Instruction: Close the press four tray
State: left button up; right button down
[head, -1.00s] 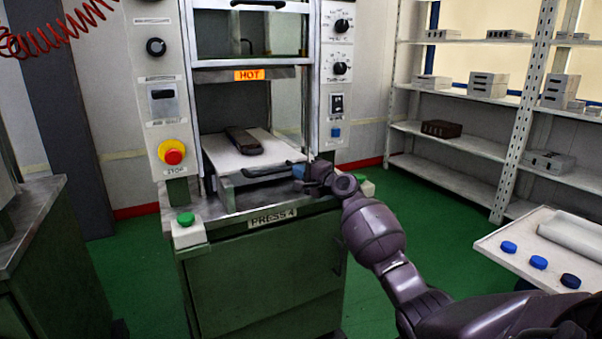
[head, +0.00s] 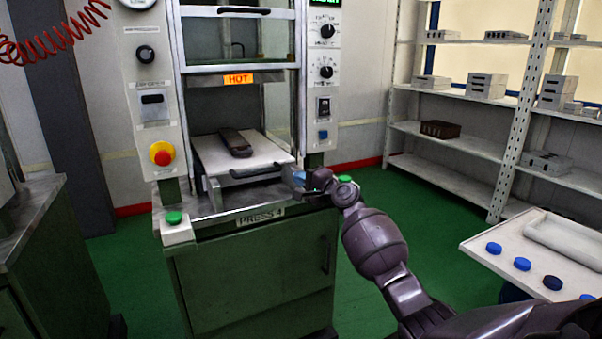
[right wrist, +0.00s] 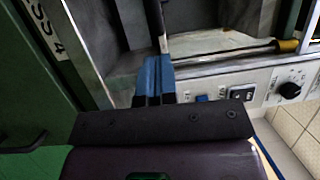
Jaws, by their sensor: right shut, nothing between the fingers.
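The press four tray (head: 210,158) is a pale plate in the lower opening of the press marked PRESS 4 (head: 261,216). It has a dark handle (head: 258,172) along its front and carries a dark mould (head: 236,143). My right gripper (head: 297,178) is at the right end of the tray's front, near the handle. Its blue fingers (right wrist: 154,78) are shut with nothing between them. In the right wrist view their tips meet a dark bar in the picture; I cannot tell if they touch it. My left gripper is out of view.
A HOT sign (head: 239,79) hangs above the opening. A red stop button (head: 162,154) is on the left panel and a green button (head: 174,218) below it. A white table (head: 487,228) with blue discs stands at right, shelves (head: 464,141) behind. Green floor lies between.

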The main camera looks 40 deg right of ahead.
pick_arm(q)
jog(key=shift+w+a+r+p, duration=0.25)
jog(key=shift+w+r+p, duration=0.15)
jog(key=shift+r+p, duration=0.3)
pick_arm(e)
jog(key=s, duration=0.8)
jog(key=shift+d+f, duration=0.3)
jog(key=shift+s, duration=0.1)
